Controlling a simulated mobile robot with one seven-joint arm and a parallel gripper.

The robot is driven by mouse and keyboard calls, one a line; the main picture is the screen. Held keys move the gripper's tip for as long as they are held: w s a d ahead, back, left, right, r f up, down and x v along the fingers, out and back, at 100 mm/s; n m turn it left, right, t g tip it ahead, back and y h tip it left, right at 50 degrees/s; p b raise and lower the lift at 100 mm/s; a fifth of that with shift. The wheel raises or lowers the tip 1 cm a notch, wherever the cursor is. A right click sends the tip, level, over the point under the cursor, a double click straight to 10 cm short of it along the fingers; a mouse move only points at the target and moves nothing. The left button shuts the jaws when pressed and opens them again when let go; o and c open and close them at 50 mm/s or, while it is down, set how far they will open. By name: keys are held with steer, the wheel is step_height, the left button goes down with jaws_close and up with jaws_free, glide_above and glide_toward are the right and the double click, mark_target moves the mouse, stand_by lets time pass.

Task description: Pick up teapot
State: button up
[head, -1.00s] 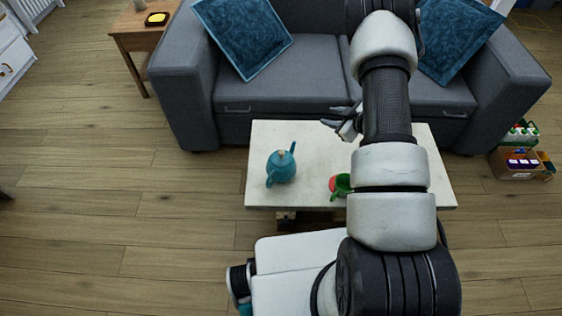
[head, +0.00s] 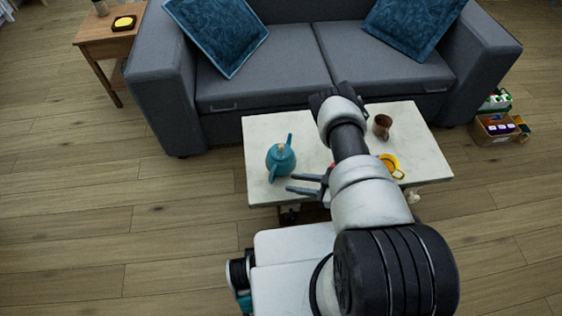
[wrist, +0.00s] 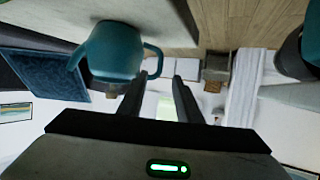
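The teal teapot (head: 281,161) stands upright on the left part of the white coffee table (head: 259,192). My gripper (head: 290,184) is just right of and nearer than the teapot in the head view, with its fingers pointing left. The fingers are apart with nothing between them. In the wrist view, which looks upside down, the teapot (wrist: 113,52) is at the upper left, beside the tip of one finger. My gripper (wrist: 157,80) shows open there too. I see no clear contact with the teapot.
A brown mug (head: 382,126) and a yellow cup (head: 393,167) stand on the table's right part. My arm covers the table's middle. A grey sofa (head: 270,90) is behind the table. A wooden side table (head: 104,44) stands at the upper left.

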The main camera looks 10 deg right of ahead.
mark_target(270, 178)
steer(key=b+x, duration=0.2)
steer(key=x, duration=0.8)
steer(key=shift+w+a, duration=0.2)
steer(key=shift+a, duration=0.15)
steer(key=shift+c, duration=0.3)
jaws_close()
stand_by(0.6)
steer(key=shift+w+r, duration=0.1)
steer(key=shift+r, duration=0.1)
